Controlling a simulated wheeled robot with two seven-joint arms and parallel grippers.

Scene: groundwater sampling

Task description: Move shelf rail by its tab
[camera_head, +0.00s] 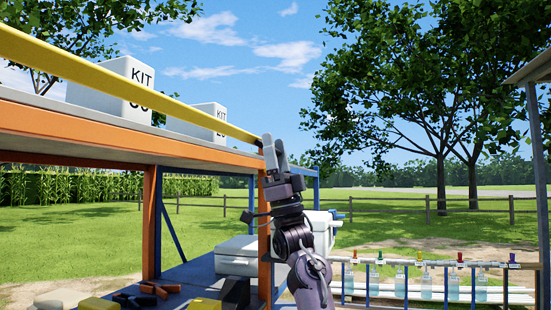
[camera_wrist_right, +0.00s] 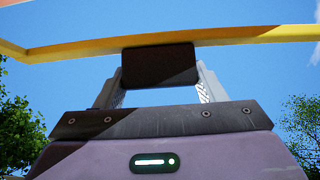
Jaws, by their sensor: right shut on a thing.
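The shelf rail is a long yellow bar (camera_head: 120,82) that runs across the front of the upper shelf in the head view. It also crosses the top of the right wrist view (camera_wrist_right: 230,36). A dark rectangular tab (camera_wrist_right: 158,65) hangs from the rail in the wrist view. My right gripper (camera_head: 275,146) is raised at the rail's right end, and its fingers (camera_wrist_right: 160,80) are shut on the tab from both sides. My left gripper is not in view.
White boxes marked KIT (camera_head: 112,88) and (camera_head: 205,122) stand on the orange-edged upper shelf (camera_head: 90,126) behind the rail. An orange post (camera_head: 150,225) supports it. Below, a white case (camera_head: 237,255) and tools lie on the lower deck. A rack of coloured-top bottles (camera_head: 427,285) stands at right.

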